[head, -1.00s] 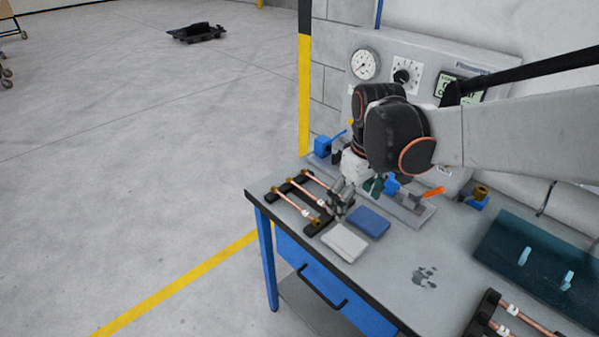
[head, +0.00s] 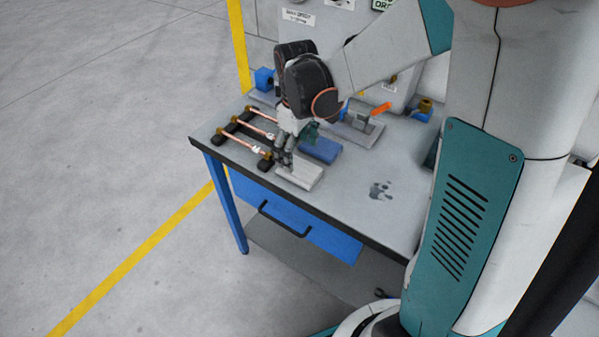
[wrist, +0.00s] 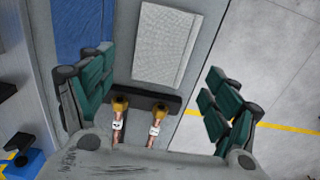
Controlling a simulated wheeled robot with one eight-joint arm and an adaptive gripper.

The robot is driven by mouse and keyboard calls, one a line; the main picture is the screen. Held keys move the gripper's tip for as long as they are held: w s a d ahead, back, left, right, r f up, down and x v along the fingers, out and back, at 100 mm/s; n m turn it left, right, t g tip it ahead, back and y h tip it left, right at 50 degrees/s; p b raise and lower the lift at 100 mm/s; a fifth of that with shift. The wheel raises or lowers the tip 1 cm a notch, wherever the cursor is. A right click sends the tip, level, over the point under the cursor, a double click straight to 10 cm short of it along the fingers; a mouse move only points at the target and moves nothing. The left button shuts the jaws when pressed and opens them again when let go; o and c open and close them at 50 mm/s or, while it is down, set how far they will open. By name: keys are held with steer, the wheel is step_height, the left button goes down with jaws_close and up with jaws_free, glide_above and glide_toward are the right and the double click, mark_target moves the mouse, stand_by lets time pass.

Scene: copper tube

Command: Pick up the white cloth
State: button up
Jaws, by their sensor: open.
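The white cloth (head: 300,177) lies folded flat on the grey bench near its front edge. It also shows in the wrist view (wrist: 163,45), ahead of and between the open fingers. My gripper (head: 284,160) is just behind and left of the cloth in the head view, above the bench, and hides a small part of it. In the wrist view my gripper (wrist: 158,95) has its teal finger pads wide apart with nothing between them. I cannot tell its exact height above the cloth.
A blue cloth (head: 321,150) lies beside the white one. Copper tubes (head: 243,143) with brass ends rest on a black rack (head: 266,164) close to my gripper. A grey vise with an orange handle (head: 381,108) stands behind. The bench (head: 345,205) is clear toward the right front.

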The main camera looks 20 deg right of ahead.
mark_target(300, 169)
steer(key=shift+s+d+f+b, duration=0.1)
steer(key=shift+f+b, duration=0.35)
steer(key=shift+f, duration=0.45)
steer(key=shift+s+d+f+b, duration=0.15)
steer(key=shift+f+b, duration=0.25)
steer(key=shift+f, duration=0.55)
steer(key=shift+s+d+f+b, duration=0.1)
steer(key=shift+f+b, duration=0.35)
steer(key=shift+f, duration=0.45)
steer(key=shift+r, duration=0.1)
steer(key=c, duration=1.1)
steer(key=shift+c, duration=0.2)
step_height(300, 169, up, 20)
steer(key=p, duration=0.6)
steer(key=shift+p, duration=0.4)
